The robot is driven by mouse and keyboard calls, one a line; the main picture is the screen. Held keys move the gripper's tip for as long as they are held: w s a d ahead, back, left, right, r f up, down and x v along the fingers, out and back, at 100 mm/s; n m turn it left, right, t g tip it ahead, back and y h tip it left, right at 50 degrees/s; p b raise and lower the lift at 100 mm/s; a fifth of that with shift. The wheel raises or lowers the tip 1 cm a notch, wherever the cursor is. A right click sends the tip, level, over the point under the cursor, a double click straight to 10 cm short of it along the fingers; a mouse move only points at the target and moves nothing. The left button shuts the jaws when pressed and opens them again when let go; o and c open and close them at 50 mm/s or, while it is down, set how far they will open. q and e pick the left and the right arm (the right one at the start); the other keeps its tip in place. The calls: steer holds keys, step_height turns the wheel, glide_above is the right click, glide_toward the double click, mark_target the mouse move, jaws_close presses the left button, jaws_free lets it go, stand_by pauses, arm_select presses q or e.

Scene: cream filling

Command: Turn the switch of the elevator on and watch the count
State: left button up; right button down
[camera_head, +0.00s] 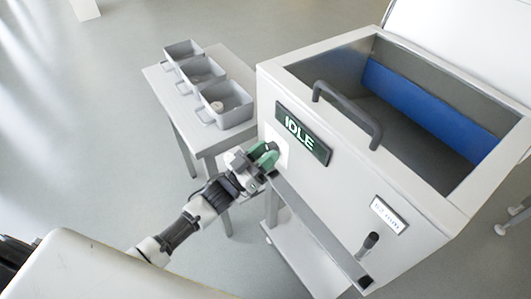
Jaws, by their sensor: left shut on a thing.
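The elevator is a white machine with an open top; its front (330,195) faces me at a slant. A dark display (303,132) on it reads IDLE in light letters. My left gripper (268,157) is at the left end of this front, just below and left of the display, against a bright white patch. It is shut on the switch, which the fingers mostly hide. Green shows at the fingertips; I cannot tell the switch's position. A small label (387,214) seems to read 12 mm. I see no clear count. My right gripper is out of view.
A dark handle (350,110) sticks out from the machine's upper front edge. A small black lever (371,241) is at the lower right. Open floor lies left.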

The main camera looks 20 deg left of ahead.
arm_select(q)
steer(key=m+g+h+b, duration=0.1)
steer(key=m+g, duration=0.1)
steer(key=m, duration=0.3)
steer(key=m+g+h, duration=0.2)
steer(key=m, duration=0.3)
steer(key=m+g+h+b, duration=0.1)
steer(key=m+g, duration=0.1)
steer(key=m, duration=0.3)
steer(key=shift+w+a+m+b, duration=0.2)
steer(key=shift+m+b, duration=0.15)
steer(key=shift+m, duration=0.05)
steer(key=shift+r+g, duration=0.1)
steer(key=shift+g, duration=0.3)
steer(key=o, duration=0.9)
steer(key=b+v, duration=0.1)
steer(key=v, duration=1)
steer(key=shift+d+b, duration=0.1)
steer(key=shift+b, duration=0.25)
